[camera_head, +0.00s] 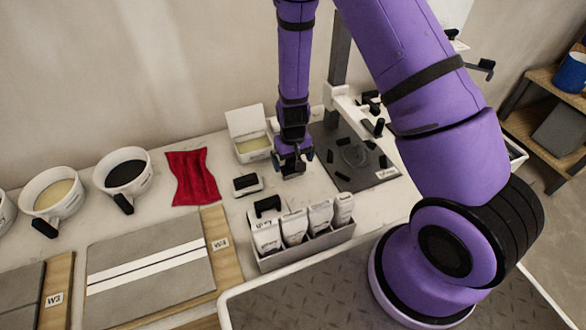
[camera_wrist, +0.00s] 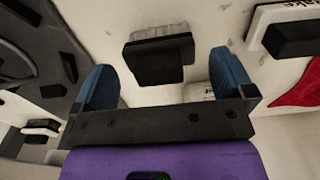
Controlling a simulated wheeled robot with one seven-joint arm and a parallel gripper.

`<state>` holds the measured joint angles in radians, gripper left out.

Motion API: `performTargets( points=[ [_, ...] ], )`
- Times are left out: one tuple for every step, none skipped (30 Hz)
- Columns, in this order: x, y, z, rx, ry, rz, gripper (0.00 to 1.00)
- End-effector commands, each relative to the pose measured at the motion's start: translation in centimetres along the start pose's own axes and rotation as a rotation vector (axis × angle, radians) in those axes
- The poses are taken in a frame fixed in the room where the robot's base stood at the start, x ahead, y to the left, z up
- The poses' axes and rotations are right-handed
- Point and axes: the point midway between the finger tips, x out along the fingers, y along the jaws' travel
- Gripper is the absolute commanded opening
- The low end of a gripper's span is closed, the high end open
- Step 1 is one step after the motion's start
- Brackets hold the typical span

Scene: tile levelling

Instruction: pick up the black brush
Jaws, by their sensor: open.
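The black brush (camera_wrist: 158,62), a dark block with a grey bristle strip along its far edge, lies on the light worktop in the wrist view. My gripper (camera_wrist: 163,72) is open, with one blue finger to each side of the brush, and nothing is gripped. How high the fingers are above the brush is hard to tell. In the head view my gripper (camera_head: 293,163) points down over the worktop between the white block and the dark mat, and it mostly hides the brush.
A white block with a black handle (camera_head: 247,184) lies left of my gripper, near a red cloth (camera_head: 192,177). A grey box of bags (camera_head: 305,245) stands in front. An open white box (camera_head: 250,140) is behind left. A dark mat with small black parts (camera_head: 350,152) lies right.

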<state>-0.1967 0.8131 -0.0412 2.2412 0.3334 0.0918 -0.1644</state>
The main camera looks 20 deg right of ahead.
Motion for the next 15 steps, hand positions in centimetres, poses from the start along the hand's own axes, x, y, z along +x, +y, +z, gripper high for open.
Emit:
performTargets(
  points=[
    [0.8, 0.1, 0.0, 0.001, -0.003, 0.0, 1.0],
    [1.2, 0.1, 0.0, 0.001, -0.003, 0.0, 1.0],
    [1.8, 0.2, 0.0, 0.002, -0.004, 0.0, 1.0],
    [2.1, 0.2, -0.1, 0.002, -0.004, 0.0, 1.0],
    [2.5, 0.2, -0.1, 0.002, -0.003, 0.001, 1.0],
    [2.9, 0.2, 0.0, 0.002, -0.003, 0.001, 1.0],
    [3.2, 0.2, 0.0, 0.001, -0.004, 0.001, 1.0],
    [3.4, 0.1, -0.1, 0.001, -0.003, 0.0, 1.0],
    [3.6, 0.1, -0.1, 0.001, -0.002, 0.0, 1.0],
    [3.8, 0.1, -0.1, 0.001, -0.001, 0.0, 1.0],
    [3.9, 0.1, -0.1, 0.001, -0.001, 0.0, 1.0],
    [3.9, 0.1, -0.1, 0.0, -0.001, 0.0, 1.0],
    [4.0, 0.1, -0.1, 0.0, -0.001, 0.0, 1.0],
    [4.0, 0.1, -0.1, 0.0, 0.0, 0.0, 1.0],
    [3.9, 0.1, -0.1, 0.0, 0.0, 0.0, 1.0]
  ],
)
